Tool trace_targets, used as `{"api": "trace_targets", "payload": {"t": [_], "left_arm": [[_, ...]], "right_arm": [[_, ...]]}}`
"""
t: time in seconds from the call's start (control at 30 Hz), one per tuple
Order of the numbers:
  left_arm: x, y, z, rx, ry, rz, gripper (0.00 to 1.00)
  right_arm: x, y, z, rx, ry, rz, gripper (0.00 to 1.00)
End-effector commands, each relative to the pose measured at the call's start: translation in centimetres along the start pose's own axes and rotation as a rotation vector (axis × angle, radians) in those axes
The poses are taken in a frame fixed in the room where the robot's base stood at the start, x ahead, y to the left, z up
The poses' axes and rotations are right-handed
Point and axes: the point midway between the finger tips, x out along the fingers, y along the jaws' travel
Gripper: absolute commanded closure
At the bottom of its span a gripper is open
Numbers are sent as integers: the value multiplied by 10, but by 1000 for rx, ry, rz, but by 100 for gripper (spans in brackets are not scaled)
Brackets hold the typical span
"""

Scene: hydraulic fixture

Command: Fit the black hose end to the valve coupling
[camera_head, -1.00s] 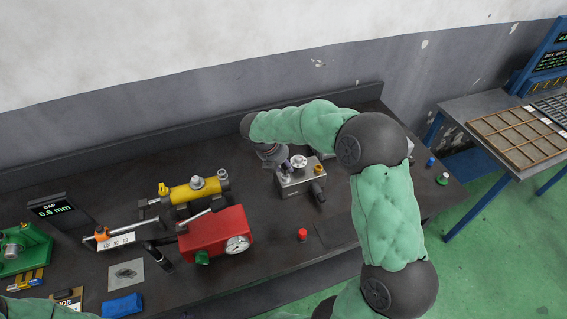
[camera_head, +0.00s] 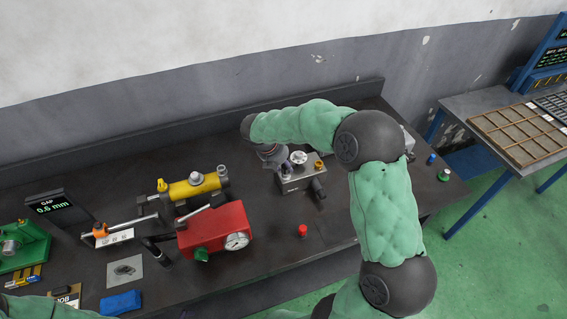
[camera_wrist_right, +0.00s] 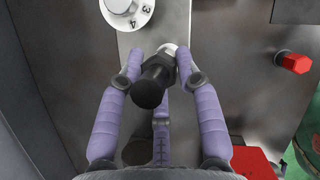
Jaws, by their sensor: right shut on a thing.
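The metal valve block (camera_head: 301,178) stands on the bench right of centre, with a pale dial (camera_head: 298,158) on top; the numbered dial also shows in the right wrist view (camera_wrist_right: 126,8). My right gripper (camera_head: 284,165) is at the block's left side. In the right wrist view its purple fingers (camera_wrist_right: 158,68) are shut on the black hose end (camera_wrist_right: 151,86), around its dark collar. A bright metal tip (camera_wrist_right: 168,48) shows beyond the collar, beside the block. Whether it is joined to the coupling cannot be told. My left gripper is out of view.
A red pump box with a gauge (camera_head: 216,230) and a yellow cylinder (camera_head: 194,188) stand to the left. A small red cap (camera_head: 302,231) lies in front of the block. A gap display (camera_head: 48,204) stands far left. Bench around the red cap is clear.

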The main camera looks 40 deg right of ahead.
Motion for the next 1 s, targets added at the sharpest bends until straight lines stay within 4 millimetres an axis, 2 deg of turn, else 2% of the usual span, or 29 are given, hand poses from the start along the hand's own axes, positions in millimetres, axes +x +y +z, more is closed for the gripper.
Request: {"api": "trace_targets", "payload": {"t": [0.83,0.87,0.9,0.97,1.0], "left_arm": [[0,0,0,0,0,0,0],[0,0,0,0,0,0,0],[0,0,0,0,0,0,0],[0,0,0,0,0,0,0],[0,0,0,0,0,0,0]], "right_arm": [[3,0,-1,0,0,-1,97],[3,0,-1,0,0,-1,100],[3,0,-1,0,0,-1,54],[3,0,-1,0,0,-1,38],[3,0,-1,0,0,-1,38]]}}
